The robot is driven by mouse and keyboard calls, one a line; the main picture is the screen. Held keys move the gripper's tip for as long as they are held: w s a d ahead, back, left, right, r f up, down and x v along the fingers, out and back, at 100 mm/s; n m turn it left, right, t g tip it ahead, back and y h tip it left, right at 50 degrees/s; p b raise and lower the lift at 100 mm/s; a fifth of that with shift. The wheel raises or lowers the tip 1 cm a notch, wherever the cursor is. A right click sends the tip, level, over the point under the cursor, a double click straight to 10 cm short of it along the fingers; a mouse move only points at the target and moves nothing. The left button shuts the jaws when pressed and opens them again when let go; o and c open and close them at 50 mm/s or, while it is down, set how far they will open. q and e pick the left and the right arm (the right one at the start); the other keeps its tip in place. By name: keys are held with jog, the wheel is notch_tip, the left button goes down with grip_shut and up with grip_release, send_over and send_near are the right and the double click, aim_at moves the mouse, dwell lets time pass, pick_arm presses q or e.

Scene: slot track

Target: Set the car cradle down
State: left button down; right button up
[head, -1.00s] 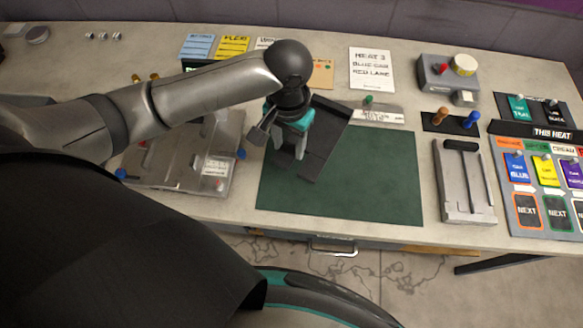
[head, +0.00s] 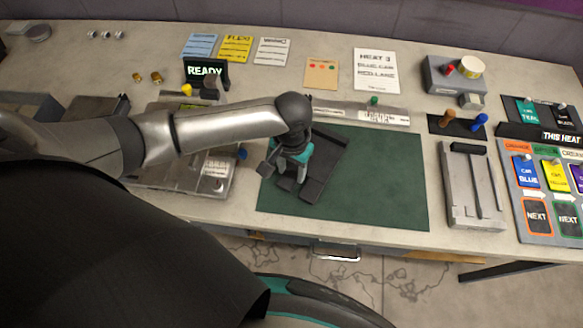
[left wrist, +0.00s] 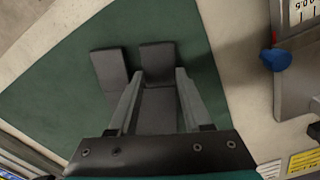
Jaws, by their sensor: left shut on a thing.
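The car cradle (head: 328,158) is a dark grey angled piece at the left part of the green mat (head: 385,180). My left gripper (head: 291,172) is over the mat's left side, pointing down, shut on the cradle. In the left wrist view the two fingers (left wrist: 159,82) stand on either side of a grey part of the cradle (left wrist: 158,58), with the mat (left wrist: 60,95) behind it. The cradle lies low over the mat; I cannot tell whether it fully touches. My arm and hand hide part of it. My right gripper is not in view.
A grey slotted fixture (head: 470,190) stands right of the mat. A grey strip with a green knob (head: 374,101) lies behind it. A metal plate with blue knobs (head: 200,180) is on the left, partly under my arm. The mat's middle and right are clear.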

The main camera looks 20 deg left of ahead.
pick_arm(q)
jog(key=shift+c, duration=1.7)
grip_release()
jog(key=shift+f, duration=0.1)
notch_tip(320, 180, up, 12)
jog(key=p, duration=0.2)
